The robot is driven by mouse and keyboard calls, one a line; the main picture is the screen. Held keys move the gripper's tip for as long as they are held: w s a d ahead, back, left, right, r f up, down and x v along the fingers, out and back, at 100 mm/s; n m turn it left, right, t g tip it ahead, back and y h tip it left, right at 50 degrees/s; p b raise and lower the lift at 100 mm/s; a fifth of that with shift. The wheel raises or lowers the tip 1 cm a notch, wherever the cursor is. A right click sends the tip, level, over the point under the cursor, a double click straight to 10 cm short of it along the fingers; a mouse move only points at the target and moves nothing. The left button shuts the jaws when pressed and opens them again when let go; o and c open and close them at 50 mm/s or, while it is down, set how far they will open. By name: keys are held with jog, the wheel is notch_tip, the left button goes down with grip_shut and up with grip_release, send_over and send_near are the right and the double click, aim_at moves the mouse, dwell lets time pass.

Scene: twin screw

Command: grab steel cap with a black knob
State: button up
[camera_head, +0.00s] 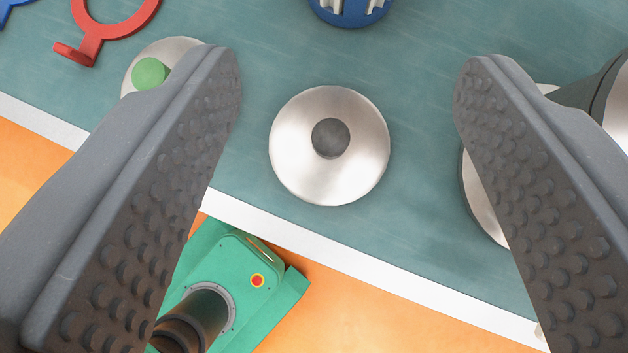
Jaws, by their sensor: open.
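A round steel cap (298,168) with a dark grey-black knob (331,138) in its centre lies on the teal surface. It sits near the middle of the head camera view. My gripper (347,85) is open, with one studded grey finger on the left and one on the right. The cap shows between the two fingers, and neither finger appears to touch it. How high the fingers are above the cap is hard to tell.
A steel cap with a green knob (150,73) is partly behind the left finger. Steel parts (485,205) are partly behind the right finger. A red ring (94,42) and a blue part (350,10) lie farther back. A white strip (300,245) edges the teal surface (420,270).

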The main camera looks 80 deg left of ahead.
notch_tip(320, 180, down, 10)
jog(key=w+d+n+g+y, duration=0.1)
jog(key=n+g+y, duration=0.1)
jog(key=n+y, duration=0.1)
jog(key=n+g+y, duration=0.1)
jog(key=n+y, duration=0.2)
jog(key=y, duration=0.1)
send_near(322, 124)
jog(key=a+f, duration=0.1)
jog(key=w+a+f, duration=0.1)
jog(key=shift+a+f, duration=0.25)
jog(key=shift+f+n, duration=0.15)
jog(key=shift+n, duration=0.15)
jog(key=shift+w+a+f, duration=0.1)
jog(key=shift+a+f, duration=0.05)
jog(key=shift+a, duration=0.2)
jog(key=x, duration=0.6)
jog(key=shift+w+a+f, duration=0.1)
jog(key=shift+w+a, duration=0.05)
jog(key=shift+a, duration=0.15)
grip_shut()
